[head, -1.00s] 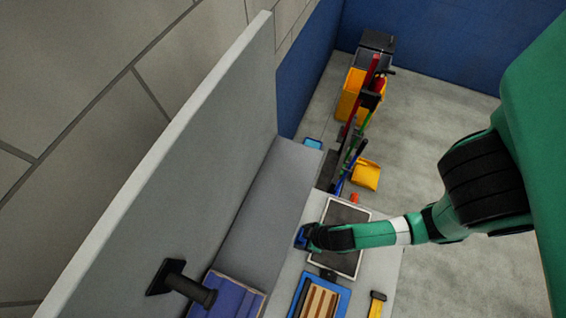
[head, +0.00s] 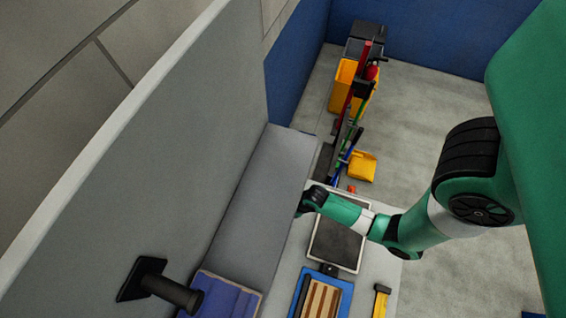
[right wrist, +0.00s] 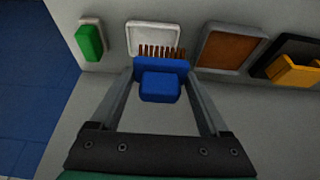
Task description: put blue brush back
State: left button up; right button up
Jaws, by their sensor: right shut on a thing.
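The blue brush (right wrist: 160,85) has a blue block handle and a row of brown bristles. It is between the two fingers of my right gripper (right wrist: 160,76), which is shut on it. The bristles point away from the gripper, toward a white-rimmed tray (right wrist: 155,36) on the grey surface. The bristles overlap the tray in the right wrist view; I cannot tell whether they touch it. In the head view my right gripper (head: 308,200) is beside the grey panel ledge, and the brush is mostly hidden there. My left gripper is not in view.
Right of the white tray are a brown pad in a frame (right wrist: 227,50) and a yellow item (right wrist: 297,72) in a black holder. A green block (right wrist: 90,40) sits left. A black bracket (head: 160,285) juts from the panel. Long-handled tools (head: 350,125) stand at the back.

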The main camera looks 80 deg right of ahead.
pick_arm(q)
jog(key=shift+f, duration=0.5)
pick_arm(e)
jog(key=shift+w+d+f, duration=0.3)
jog(key=shift+d+f, duration=0.05)
jog(key=shift+f, duration=0.2)
jog(key=shift+w+d+f, duration=0.3)
jog(key=shift+d+f, duration=0.05)
jog(key=shift+f, duration=0.15)
pick_arm(q)
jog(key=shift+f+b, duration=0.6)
jog(key=shift+b, duration=0.15)
pick_arm(e)
jog(key=shift+w+d+f, duration=0.1)
jog(key=shift+f, duration=0.8)
jog(key=shift+w+d+f, duration=0.1)
jog(key=shift+f, duration=0.75)
jog(key=shift+f, duration=0.15)
jog(key=o, duration=1.2)
jog(key=shift+s, duration=0.1)
jog(key=shift+c, duration=0.2)
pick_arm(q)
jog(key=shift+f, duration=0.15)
